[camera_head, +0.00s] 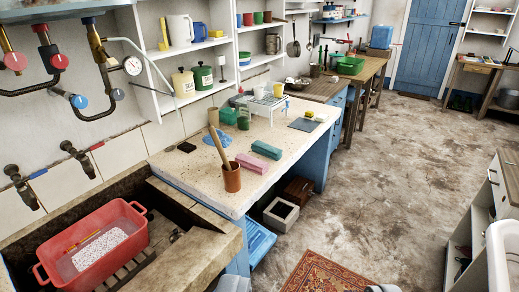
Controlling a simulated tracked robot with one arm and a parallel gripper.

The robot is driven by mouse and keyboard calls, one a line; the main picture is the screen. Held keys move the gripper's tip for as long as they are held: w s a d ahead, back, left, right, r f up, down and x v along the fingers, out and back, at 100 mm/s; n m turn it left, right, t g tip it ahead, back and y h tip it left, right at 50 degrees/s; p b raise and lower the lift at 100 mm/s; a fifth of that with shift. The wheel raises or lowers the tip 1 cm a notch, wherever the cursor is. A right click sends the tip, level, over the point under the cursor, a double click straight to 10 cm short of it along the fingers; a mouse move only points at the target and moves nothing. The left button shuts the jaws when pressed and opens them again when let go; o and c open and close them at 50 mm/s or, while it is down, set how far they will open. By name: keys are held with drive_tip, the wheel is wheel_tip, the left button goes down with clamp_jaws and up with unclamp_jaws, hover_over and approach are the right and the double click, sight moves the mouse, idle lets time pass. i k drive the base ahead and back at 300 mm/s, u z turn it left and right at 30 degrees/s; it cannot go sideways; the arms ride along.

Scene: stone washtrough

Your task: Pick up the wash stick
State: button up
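A pale wooden stick (217,146) stands tilted in a reddish-brown cup (232,178) on the near part of the stone-topped counter (192,172). Its upper end leans to the left and its lower end is hidden inside the cup. It looks like the wash stick, though a thin yellow-orange stick (82,241) also lies in the red basin (125,214) in the trough. I cannot make out my gripper in this view. Small grey and white shapes at the bottom edge are too cut off to identify.
A pink block (252,163) and a green block (266,149) lie right of the cup. A blue cloth (218,138) and a wire rack (262,105) are behind. The stone trough (195,257) is at the lower left, below pipes and taps. The floor at right is mostly open.

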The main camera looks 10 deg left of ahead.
sight(213, 133)
drive_tip(key=z, duration=0.6)
drive_tip(key=i, duration=2.4)
drive_tip(key=u, duration=0.9)
drive_tip(key=i, duration=0.8)
drive_tip(key=z, duration=0.05)
drive_tip(key=k, duration=0.6)
drive_tip(key=u, duration=0.1)
